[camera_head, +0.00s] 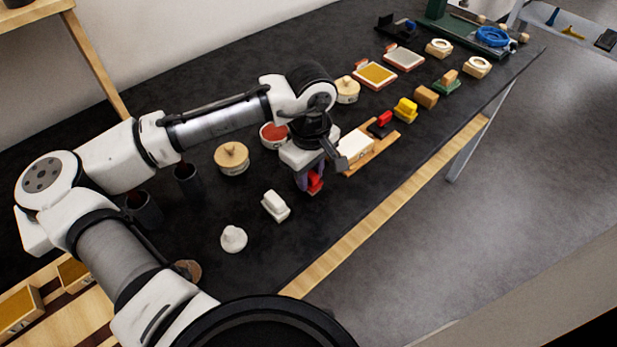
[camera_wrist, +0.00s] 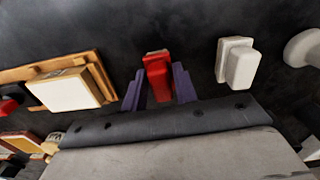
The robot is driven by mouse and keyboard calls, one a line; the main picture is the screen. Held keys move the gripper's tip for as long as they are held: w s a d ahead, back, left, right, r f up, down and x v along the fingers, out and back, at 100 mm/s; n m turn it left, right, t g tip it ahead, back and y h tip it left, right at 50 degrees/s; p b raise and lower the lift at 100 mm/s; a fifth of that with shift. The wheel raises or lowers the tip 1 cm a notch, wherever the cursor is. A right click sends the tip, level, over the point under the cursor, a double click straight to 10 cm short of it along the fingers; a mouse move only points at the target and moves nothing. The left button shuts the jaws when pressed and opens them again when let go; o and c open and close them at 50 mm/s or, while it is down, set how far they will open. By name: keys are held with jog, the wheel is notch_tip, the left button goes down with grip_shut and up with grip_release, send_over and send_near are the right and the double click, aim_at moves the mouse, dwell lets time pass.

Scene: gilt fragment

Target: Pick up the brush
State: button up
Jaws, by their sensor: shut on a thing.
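A small red block-like piece with a brownish end, which I take to be the brush (camera_head: 314,182), is between the purple fingers of my gripper (camera_head: 309,176). In the wrist view the red brush (camera_wrist: 158,75) is upright in the picture, with one finger of my gripper (camera_wrist: 159,92) on each side. The gripper is shut on it. The fingers and wrist hide part of the brush. I cannot tell if it touches the dark table (camera_head: 345,215) or is just above it.
A white handled block (camera_head: 275,205) and a white knob-shaped piece (camera_head: 233,239) stand to the left. A wooden tray (camera_head: 377,152) with a white-topped block (camera_head: 355,146) is close on the right. Round tins (camera_head: 232,160) stand behind. The table's wooden front edge (camera_head: 385,211) is near.

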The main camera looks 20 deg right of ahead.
aim_at(310, 173)
jog(key=shift+r, duration=0.15)
notch_tip(310, 173, up, 20)
jog(key=b, duration=0.1)
dwell(0.3)
jog(key=shift+o, duration=1.3)
jog(key=shift+c, duration=0.9)
